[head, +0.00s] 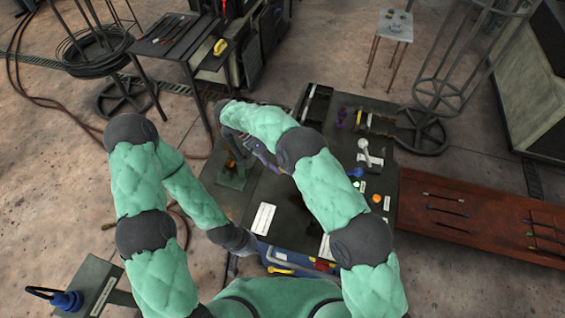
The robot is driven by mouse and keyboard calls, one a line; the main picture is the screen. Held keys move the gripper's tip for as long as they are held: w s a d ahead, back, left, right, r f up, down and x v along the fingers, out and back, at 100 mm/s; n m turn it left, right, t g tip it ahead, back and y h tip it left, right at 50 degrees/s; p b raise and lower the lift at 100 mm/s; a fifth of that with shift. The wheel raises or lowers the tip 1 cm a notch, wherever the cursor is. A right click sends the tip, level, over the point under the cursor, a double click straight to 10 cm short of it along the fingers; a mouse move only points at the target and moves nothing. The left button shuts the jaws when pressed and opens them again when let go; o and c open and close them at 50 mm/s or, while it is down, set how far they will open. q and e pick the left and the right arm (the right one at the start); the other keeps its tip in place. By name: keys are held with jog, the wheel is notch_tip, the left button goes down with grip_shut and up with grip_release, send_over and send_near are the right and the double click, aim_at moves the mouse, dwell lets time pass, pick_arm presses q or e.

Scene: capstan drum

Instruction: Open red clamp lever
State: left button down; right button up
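I cannot clearly make out a red clamp lever. A small red part (322,265) shows at the near edge of the dark workbench (285,215), beside blue parts. My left gripper (248,247) is low at the bench's near left edge, left of the red part; its fingers are too small and dark to read. My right arm reaches over the bench and bends back left. Its wrist end is near a green block (234,174) with a rusty-orange top, and the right fingers are not clear. My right arm hides part of the bench middle.
A white lever-like fitting (369,152), a blue knob (355,172) and small round buttons lie along the bench's right side. A red-brown board (465,218) with thin tools is to the right. A tool table (168,37) and wire stands (425,130) stand farther back.

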notch_tip(320, 180, up, 9)
jog(key=shift+s+f, duration=0.1)
jog(key=shift+f, duration=0.05)
dwell(1.9)
